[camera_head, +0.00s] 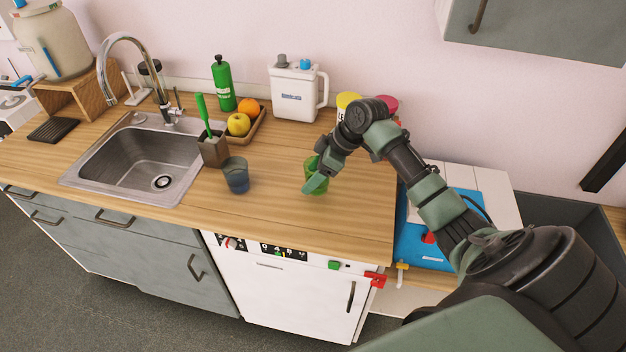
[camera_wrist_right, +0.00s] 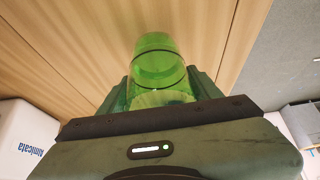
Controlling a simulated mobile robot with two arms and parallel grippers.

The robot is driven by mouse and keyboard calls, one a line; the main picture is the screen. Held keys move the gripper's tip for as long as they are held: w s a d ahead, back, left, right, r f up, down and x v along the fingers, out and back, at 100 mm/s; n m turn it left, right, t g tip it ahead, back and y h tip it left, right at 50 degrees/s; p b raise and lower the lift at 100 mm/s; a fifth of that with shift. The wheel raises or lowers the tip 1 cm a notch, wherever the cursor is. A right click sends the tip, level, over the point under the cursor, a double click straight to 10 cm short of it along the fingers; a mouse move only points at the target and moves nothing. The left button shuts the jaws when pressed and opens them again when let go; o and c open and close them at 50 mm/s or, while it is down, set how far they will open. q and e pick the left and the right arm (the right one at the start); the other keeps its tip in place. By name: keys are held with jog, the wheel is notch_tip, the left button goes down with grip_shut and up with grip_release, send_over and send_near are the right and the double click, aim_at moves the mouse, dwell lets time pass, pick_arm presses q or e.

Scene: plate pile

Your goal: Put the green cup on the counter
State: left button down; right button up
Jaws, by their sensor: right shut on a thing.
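The green cup (camera_head: 321,186) is at the wooden counter (camera_head: 270,210), right of its middle, in the head view. It is see-through. My right gripper (camera_head: 314,178) is shut on it, with its fingers on the sides of the cup. The right wrist view also shows the green cup (camera_wrist_right: 157,70) between the fingers of the right gripper (camera_wrist_right: 158,95), with wood grain behind it. I cannot tell whether the cup's base touches the counter or is slightly above it. My left gripper is not in view.
A blue-grey cup (camera_head: 236,176) stands left of the green cup. A utensil holder (camera_head: 213,150), fruit tray (camera_head: 257,124), green bottle (camera_head: 223,84) and white jug (camera_head: 295,92) stand behind. The sink (camera_head: 130,160) is at left. The counter's front middle is clear.

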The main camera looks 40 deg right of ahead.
jog(key=shift+f, duration=1.3)
jog(key=shift+f, duration=0.1)
jog(key=o, duration=1.4)
jog(key=b+v, duration=0.2)
jog(key=v, duration=1)
